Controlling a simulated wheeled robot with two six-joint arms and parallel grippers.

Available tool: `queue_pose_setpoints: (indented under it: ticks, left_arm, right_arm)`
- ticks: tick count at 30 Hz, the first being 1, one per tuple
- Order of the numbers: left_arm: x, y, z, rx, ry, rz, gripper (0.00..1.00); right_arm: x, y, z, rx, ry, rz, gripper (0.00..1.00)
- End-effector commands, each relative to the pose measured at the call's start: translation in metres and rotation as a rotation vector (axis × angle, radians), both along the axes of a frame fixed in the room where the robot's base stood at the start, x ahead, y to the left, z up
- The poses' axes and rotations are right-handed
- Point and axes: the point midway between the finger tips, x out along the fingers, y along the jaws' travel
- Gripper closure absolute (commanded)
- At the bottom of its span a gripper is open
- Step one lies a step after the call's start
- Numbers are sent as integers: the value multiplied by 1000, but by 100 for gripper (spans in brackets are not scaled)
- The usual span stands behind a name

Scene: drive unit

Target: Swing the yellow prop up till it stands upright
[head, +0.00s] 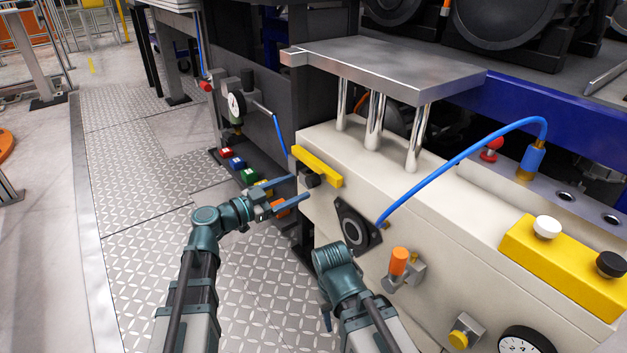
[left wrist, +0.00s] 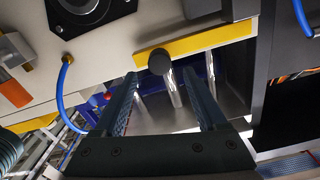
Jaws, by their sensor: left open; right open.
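The yellow prop (head: 317,166) is a flat bar lying along the top front edge of the beige housing, not upright. A black round knob (head: 310,181) sits at its front. In the left wrist view the prop (left wrist: 215,39) runs across the picture, with the knob (left wrist: 160,61) near its left part. My left gripper (head: 300,187) is open and empty just in front of the knob. In the left wrist view its fingertips (left wrist: 160,77) lie either side of the knob, without visible grip. My right gripper (head: 325,315) is low before the housing, mostly hidden behind its own wrist.
The beige housing (head: 450,215) carries a steel plate (head: 385,65) on posts. A blue hose (head: 455,158) arches above its front. An orange knob (head: 399,262) and a black round flange (head: 354,228) protrude from its face. Tread-plate floor (head: 150,255) is clear to the left.

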Motion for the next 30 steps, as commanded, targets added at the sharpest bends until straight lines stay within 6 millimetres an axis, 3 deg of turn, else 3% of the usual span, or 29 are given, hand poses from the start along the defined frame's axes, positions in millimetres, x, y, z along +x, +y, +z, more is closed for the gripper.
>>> queue_pose_setpoints:
  ticks: [6,12,25,30]
  left_arm:
    - [25,-33,0,1,0,-3,26]
    - [37,-50,0,0,0,-1,26]
    - [40,-55,0,0,0,0,26]
    - [40,-55,0,0,0,0,57]
  right_arm:
    - [0,0,0,0,0,0,50]
    - [0,0,0,0,0,0,50]
    - [0,0,0,0,0,0,50]
    - [0,0,0,0,0,0,50]
